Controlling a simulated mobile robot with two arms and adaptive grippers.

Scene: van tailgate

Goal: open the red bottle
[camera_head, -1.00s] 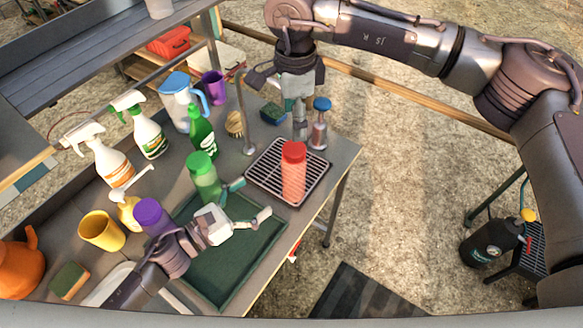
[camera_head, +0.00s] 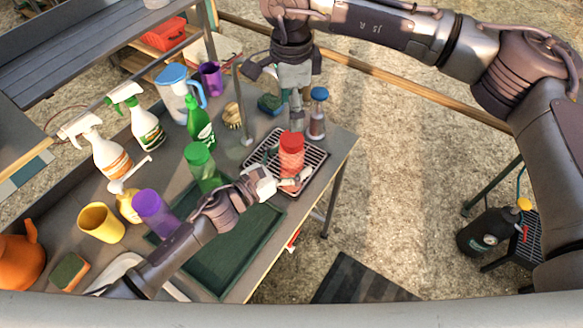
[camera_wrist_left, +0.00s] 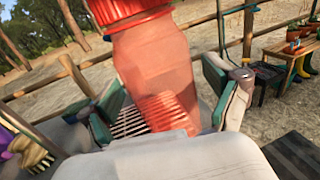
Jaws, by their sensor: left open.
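The red bottle (camera_head: 291,158) stands upright on the drying rack (camera_head: 314,160) near the table's right end, its red cap on top. My left gripper (camera_head: 288,172) is open at the bottle, with a finger on either side of it. In the left wrist view the bottle (camera_wrist_left: 155,75) rises between the two green-padded fingertips (camera_wrist_left: 158,105); a gap shows on each side. The bottle's base is partly hidden by the gripper. My right gripper (camera_head: 297,108) points down just behind the rack, above and beyond the bottle; its fingers are too unclear to judge.
A blue-capped bottle (camera_head: 317,114) stands behind the rack, close to my right gripper. The dark green tray (camera_head: 232,255) in front is bare.

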